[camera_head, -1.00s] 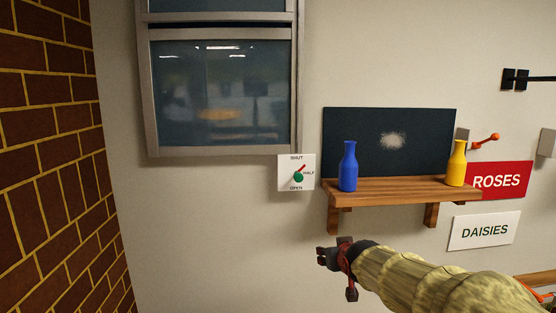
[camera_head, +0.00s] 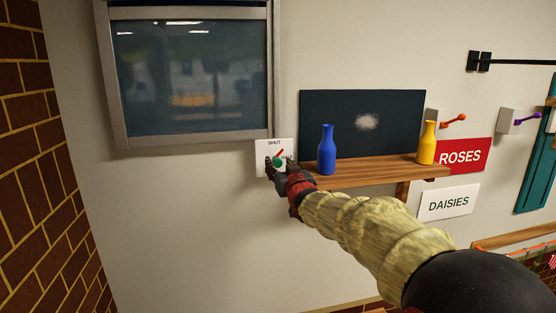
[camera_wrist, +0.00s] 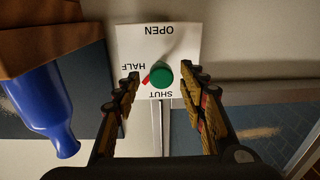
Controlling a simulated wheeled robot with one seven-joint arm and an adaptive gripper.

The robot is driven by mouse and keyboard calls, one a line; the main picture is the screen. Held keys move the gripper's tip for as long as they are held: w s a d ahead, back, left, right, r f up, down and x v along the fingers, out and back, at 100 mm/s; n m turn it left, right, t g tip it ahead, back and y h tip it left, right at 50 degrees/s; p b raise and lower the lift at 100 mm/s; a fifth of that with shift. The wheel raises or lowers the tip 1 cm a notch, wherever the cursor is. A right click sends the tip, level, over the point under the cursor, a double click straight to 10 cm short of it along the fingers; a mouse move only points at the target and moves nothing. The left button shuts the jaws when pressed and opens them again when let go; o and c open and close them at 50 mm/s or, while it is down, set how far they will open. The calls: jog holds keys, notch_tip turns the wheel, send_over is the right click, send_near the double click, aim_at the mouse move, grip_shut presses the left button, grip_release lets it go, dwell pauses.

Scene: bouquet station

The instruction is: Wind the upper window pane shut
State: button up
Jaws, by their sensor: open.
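The window (camera_head: 190,75) is at the upper left in the head view; only the bottom edge of its upper part shows, so I cannot tell how that pane stands. Below the window's right corner is a white dial plate (camera_head: 264,148), marked OPEN, HALF and SHUT in the wrist view (camera_wrist: 190,40). Its green knob (camera_wrist: 160,74) has a red pointer (camera_wrist: 146,79) between HALF and SHUT. My gripper (camera_head: 277,168) is open at the plate. In the wrist view, its fingers (camera_wrist: 161,78) are on either side of the knob, with gaps showing.
A wooden shelf (camera_head: 370,174) right of the plate holds a blue bottle (camera_head: 326,152) and a yellow bottle (camera_head: 427,145). Further right are an orange crank (camera_head: 454,120), a purple crank (camera_head: 526,116) and ROSES (camera_head: 460,156) and DAISIES (camera_head: 448,203) signs. A brick wall (camera_head: 28,170) bounds the left.

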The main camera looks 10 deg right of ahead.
jog(key=shift+w+a+p, duration=0.15)
jog(key=shift+w+p, duration=0.15)
jog(key=shift+w, duration=0.8)
jog(key=shift+c, duration=0.7)
grip_shut()
